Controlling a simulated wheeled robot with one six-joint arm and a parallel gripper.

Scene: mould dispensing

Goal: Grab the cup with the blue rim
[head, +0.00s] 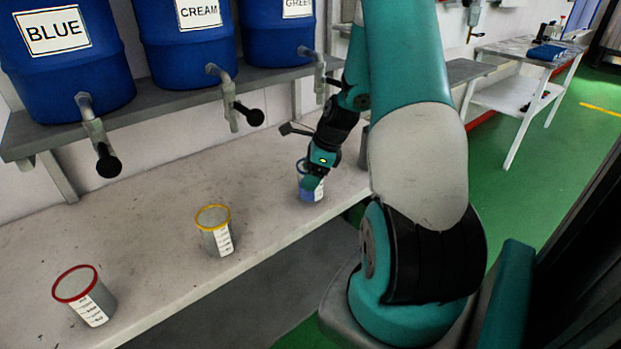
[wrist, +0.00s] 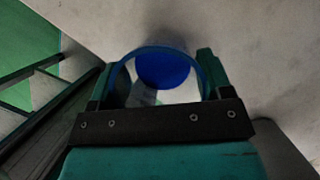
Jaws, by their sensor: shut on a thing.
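The cup with the blue rim (head: 311,191) stands at the right end of the table, with graduation marks on its side. My gripper (head: 312,177) is on it from above and covers much of its rim in the head view. In the wrist view the blue rim (wrist: 128,62) lies between the two fingers of my gripper (wrist: 157,75), one on each side, and blue shows inside the cup. My gripper is shut on this cup. The cup looks upright and at table level; I cannot tell whether its base touches the table.
A yellow-rimmed cup (head: 215,232) and a red-rimmed cup (head: 88,297) stand farther left on the table (head: 150,247). Blue barrels labelled BLUE (head: 62,60), CREAM (head: 187,40) and GREEN (head: 277,30) sit on a shelf above, with taps hanging over the table. A white side table (head: 527,92) stands at the back right.

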